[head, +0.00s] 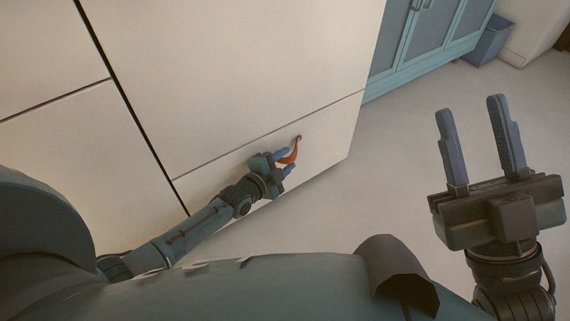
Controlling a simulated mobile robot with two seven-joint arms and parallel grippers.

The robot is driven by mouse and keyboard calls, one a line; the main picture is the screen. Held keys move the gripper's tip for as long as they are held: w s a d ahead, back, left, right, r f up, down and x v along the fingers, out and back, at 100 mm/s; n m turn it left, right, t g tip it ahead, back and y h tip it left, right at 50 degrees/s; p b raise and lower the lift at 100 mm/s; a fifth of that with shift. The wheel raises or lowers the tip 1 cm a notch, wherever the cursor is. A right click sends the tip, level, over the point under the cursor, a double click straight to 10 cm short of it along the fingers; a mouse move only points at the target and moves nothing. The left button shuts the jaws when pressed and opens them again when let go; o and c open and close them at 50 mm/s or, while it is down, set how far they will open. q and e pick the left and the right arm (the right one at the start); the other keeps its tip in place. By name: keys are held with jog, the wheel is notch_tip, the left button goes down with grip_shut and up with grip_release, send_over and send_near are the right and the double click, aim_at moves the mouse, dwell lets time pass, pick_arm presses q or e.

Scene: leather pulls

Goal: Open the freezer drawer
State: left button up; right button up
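The freezer drawer (328,143) is the low cream panel at the bottom of the cream cabinet front. It looks flush with the panel above, below a thin dark seam. An orange-red leather pull (295,151) hangs on it, fixed at a small dark point near its top. My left gripper (286,162) is at the drawer front, with its blue fingers apart on either side of the pull's lower part. Whether the fingers touch the pull is too small to tell. My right gripper (479,140) is open and empty, raised over the floor at the right.
A large cream door panel (240,70) lies above the drawer, with more panels to the left. A teal cabinet (425,40) and a blue-grey bin (489,42) stand at the back right. The pale floor (395,150) before the drawer is clear.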

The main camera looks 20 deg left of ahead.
pick_arm(q)
jog(key=shift+w, duration=0.1)
jog(key=shift+c, duration=0.3)
grip_shut()
jog(key=shift+f, duration=0.1)
